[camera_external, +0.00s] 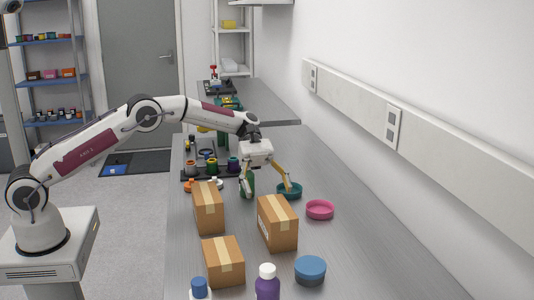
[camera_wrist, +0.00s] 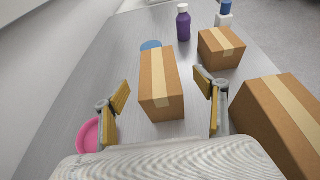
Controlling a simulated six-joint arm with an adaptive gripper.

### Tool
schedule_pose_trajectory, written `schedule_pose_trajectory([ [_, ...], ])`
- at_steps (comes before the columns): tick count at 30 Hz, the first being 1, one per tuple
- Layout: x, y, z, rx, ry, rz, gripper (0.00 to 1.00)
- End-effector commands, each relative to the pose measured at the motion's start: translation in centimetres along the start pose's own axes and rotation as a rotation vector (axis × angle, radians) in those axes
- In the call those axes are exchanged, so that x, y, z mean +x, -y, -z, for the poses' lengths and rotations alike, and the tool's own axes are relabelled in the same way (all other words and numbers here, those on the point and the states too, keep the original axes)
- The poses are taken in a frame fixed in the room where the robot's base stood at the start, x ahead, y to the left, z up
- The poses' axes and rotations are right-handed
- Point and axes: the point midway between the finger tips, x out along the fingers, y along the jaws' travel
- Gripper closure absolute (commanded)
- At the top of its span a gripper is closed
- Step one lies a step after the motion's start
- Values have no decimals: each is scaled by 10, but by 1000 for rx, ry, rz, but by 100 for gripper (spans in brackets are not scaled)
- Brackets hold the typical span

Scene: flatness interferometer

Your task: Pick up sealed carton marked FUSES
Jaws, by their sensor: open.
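Three brown taped cartons stand on the grey bench, and I cannot read FUSES on any of them. The right carton (camera_external: 277,222) has part of a pale label on its left side. In the wrist view this carton (camera_wrist: 160,85) lies in line with the gap between my fingers. The left carton (camera_external: 208,208) shows at the right in the wrist view (camera_wrist: 285,120). The front carton (camera_external: 223,261) shows farther off in the wrist view (camera_wrist: 221,47). My gripper (camera_external: 267,185) is open and empty, behind and above the right carton. I see no contact.
A pink dish (camera_external: 320,210) and a teal dish (camera_external: 289,190) are near the right carton. A blue-lidded tub (camera_external: 310,270), a purple bottle (camera_external: 267,284) and a blue-capped bottle (camera_external: 200,289) stand in front. The bench's right side is clear.

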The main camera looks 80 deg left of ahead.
Motion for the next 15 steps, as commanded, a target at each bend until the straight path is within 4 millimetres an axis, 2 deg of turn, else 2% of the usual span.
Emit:
schedule_pose_trajectory([
  [4,0,3,5,11,-5,17,28],
  [15,4,3,5,10,-4,17,28],
])
